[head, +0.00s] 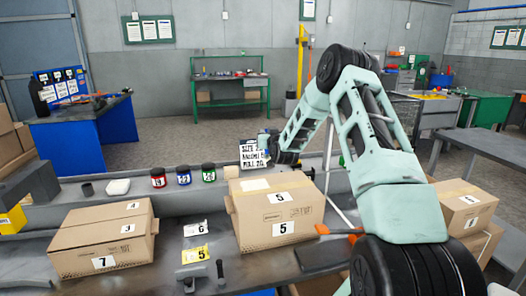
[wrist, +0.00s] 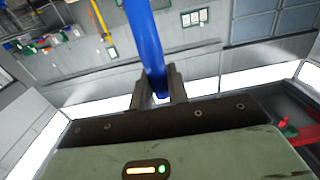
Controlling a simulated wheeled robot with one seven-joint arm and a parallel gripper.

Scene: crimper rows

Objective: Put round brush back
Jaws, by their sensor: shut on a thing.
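In the wrist view, my gripper (wrist: 159,85) is shut on a long, smooth blue handle (wrist: 148,40). The handle runs from between the fingers up past the top edge of the picture. No bristles show, so I cannot confirm from its shape that it is the round brush. In the head view, my arm reaches up from the lower right and bends down behind the box marked 5. The gripper's fingers and the held thing cannot be made out clearly there.
Boxes marked 5 (head: 275,213) and 7 (head: 102,240) stand on the grey workbench (head: 170,268). Several small jars (head: 184,174) line the ledge behind. A printed sign (head: 253,156) stands by my wrist. A green table (head: 231,85) stands farther back beyond open floor.

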